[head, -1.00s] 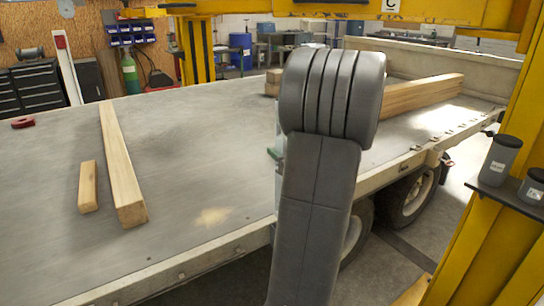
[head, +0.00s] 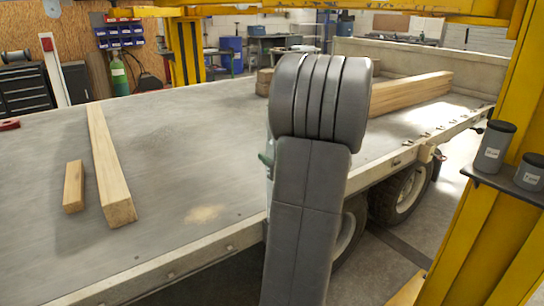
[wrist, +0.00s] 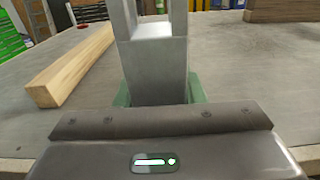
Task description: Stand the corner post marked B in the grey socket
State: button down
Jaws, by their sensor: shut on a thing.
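In the wrist view my gripper (wrist: 158,98) is shut on a pale grey metal post (wrist: 152,72). Green pieces show on both sides of the post, low down. The post stands roughly upright in this view, with a slot-like opening near its top. Its lower end is hidden behind the dark gripper body. No letter shows on its visible face. In the head view my own arm hides the gripper and nearly all of the post. I cannot make out the grey socket in any view.
The flat trailer bed (head: 165,150) holds a long timber (head: 108,165), a short block (head: 74,187) and stacked beams (head: 410,93) at the back right. A yellow upright (head: 490,215) with grey cups (head: 495,147) stands at the right. The middle of the bed is clear.

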jog(key=shift+f+b, duration=3.15)
jog(key=shift+f, duration=0.95)
jog(key=c, duration=0.8)
grip_release()
jog(key=shift+c, duration=0.2)
jog(key=shift+s+d, duration=0.1)
jog(key=p+v, duration=0.1)
jog(key=v, duration=1.2)
jog(key=shift+s+p, duration=0.25)
jog(key=shift+p, duration=0.05)
jog(key=shift+d, duration=0.15)
